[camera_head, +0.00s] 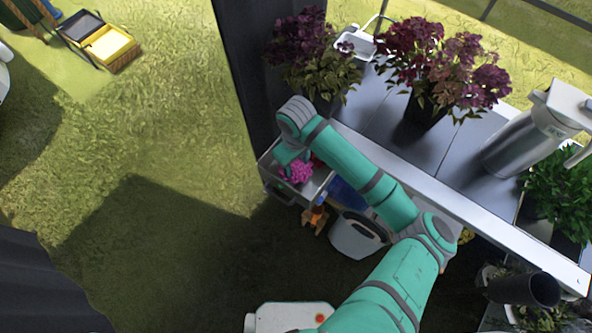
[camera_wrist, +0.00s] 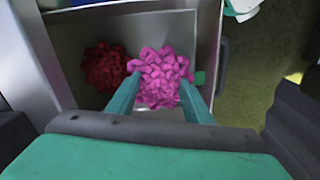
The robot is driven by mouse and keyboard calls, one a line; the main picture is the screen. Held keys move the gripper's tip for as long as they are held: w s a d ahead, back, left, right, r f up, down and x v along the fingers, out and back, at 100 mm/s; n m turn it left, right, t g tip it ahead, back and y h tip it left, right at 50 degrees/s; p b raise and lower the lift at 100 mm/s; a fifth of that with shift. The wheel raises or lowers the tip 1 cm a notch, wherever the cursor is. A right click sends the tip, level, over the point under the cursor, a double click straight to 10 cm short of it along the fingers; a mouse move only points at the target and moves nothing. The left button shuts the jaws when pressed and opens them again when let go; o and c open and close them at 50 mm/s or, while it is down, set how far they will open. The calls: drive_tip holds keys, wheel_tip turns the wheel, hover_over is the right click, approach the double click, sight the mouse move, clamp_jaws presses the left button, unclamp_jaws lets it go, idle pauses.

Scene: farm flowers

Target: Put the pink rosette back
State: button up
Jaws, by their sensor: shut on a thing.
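The pink rosette (camera_wrist: 163,72) is a bright, ruffled bloom held between the two teal fingers of my gripper (camera_wrist: 160,98). It also shows in the head view (camera_head: 297,173), just below the end of my arm. A dark red rosette (camera_wrist: 104,68) lies to its left inside an open grey drawer (camera_wrist: 68,30). The drawer juts out from under the bench in the head view (camera_head: 281,187). The pink rosette is over or inside the drawer, close to its right wall; I cannot tell whether it touches the bottom.
The bench (camera_head: 455,190) carries potted purple flowers (camera_head: 445,65) and a metal jug (camera_head: 525,140). A white container (camera_head: 358,236) and an orange object (camera_head: 315,219) sit below, beside the drawer. Open grass lies to the left, with a yellow-lined box (camera_head: 110,45) far off.

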sight(296, 171)
drive_tip(key=shift+f, duration=2.2)
drive_tip(key=shift+f, duration=0.15)
drive_tip(key=o, duration=1)
